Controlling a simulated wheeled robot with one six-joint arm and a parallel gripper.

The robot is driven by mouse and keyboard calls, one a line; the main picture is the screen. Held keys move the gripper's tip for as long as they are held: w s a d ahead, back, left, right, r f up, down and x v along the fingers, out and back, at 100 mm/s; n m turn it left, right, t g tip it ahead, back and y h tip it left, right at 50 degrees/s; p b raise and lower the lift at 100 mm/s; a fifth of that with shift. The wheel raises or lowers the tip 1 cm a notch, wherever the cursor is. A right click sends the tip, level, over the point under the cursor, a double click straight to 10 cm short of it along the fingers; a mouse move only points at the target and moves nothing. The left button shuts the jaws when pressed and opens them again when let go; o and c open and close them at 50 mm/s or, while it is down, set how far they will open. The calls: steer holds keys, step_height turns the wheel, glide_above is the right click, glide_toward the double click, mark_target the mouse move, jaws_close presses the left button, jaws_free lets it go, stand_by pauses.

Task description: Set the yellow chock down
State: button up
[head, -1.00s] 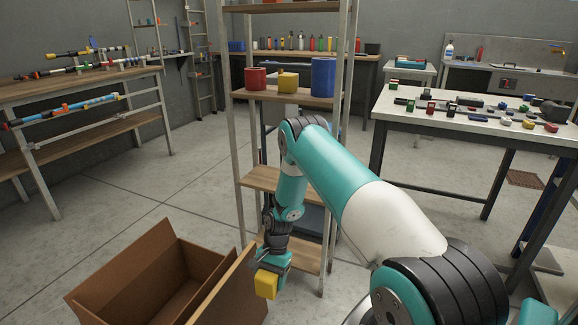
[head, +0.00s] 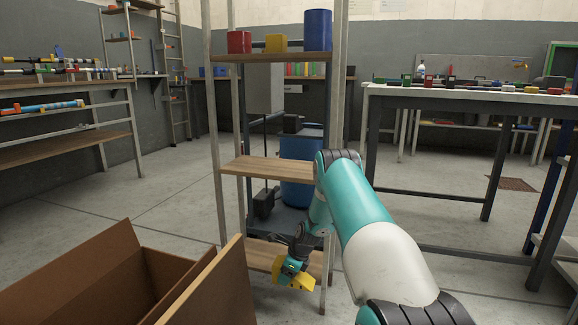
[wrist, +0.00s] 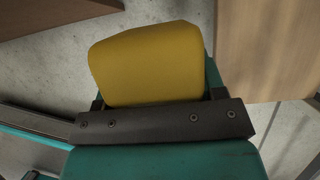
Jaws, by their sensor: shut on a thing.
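The yellow chock (head: 303,281) is held in my gripper (head: 288,268), low in front of the shelving unit's bottom wooden shelf (head: 258,256). In the wrist view the chock (wrist: 150,62) fills the upper middle, with my gripper (wrist: 155,118) shut on it. Bare floor shows beside the chock in that view. A wooden board surface (wrist: 265,50) is at the right of the wrist view, close beside the chock. I cannot tell the height of the chock above the shelf or floor.
An open cardboard box (head: 85,290) stands on the floor at lower left, its raised flap (head: 215,295) near my gripper. The middle shelf (head: 265,168) looks bare. Red (head: 239,42), yellow (head: 276,43) and blue (head: 318,30) containers stand on the upper shelf. A white-topped table (head: 450,95) is at right.

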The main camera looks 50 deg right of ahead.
mark_target(283, 322)
steer(key=shift+w+d, duration=0.15)
step_height(283, 322, down, 20)
steer(key=b, duration=1.2)
steer(key=shift+f, duration=0.15)
steer(key=o, duration=0.8)
steer(key=shift+f, duration=0.1)
steer(key=shift+c, duration=0.2)
steer(key=o, duration=0.4)
steer(key=shift+o, duration=0.2)
